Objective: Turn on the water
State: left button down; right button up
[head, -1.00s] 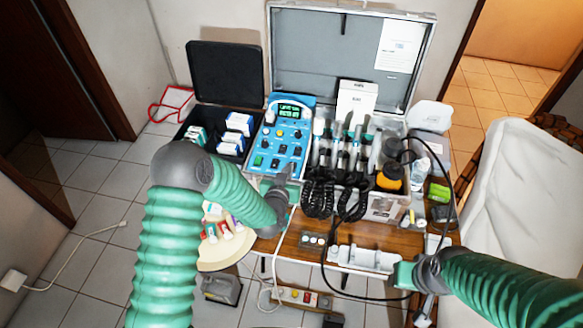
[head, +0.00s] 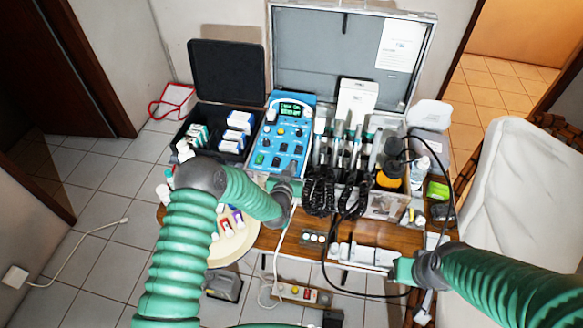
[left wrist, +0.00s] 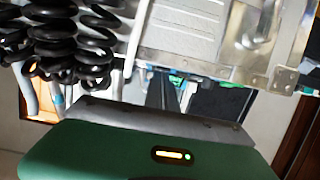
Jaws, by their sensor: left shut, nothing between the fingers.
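Black coiled hoses (head: 335,190) hang just right of my left gripper, and also show in the left wrist view (left wrist: 75,45). An open black box (head: 228,75) stands left of the panel. A loose black cable (head: 340,293) crosses the wooden table (head: 400,238).

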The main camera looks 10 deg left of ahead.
pick_arm(q)
jog(key=shift+s+a+f+p, duration=0.1)
jog(key=shift+f+p, duration=0.05)
jog(key=shift+p, duration=0.2)
pick_arm(e)
jog(key=shift+s+f, duration=0.1)
pick_arm(q)
jog(key=shift+r+p, duration=0.5)
jog(key=shift+r, duration=0.25)
pick_arm(e)
jog(key=shift+r, duration=0.45)
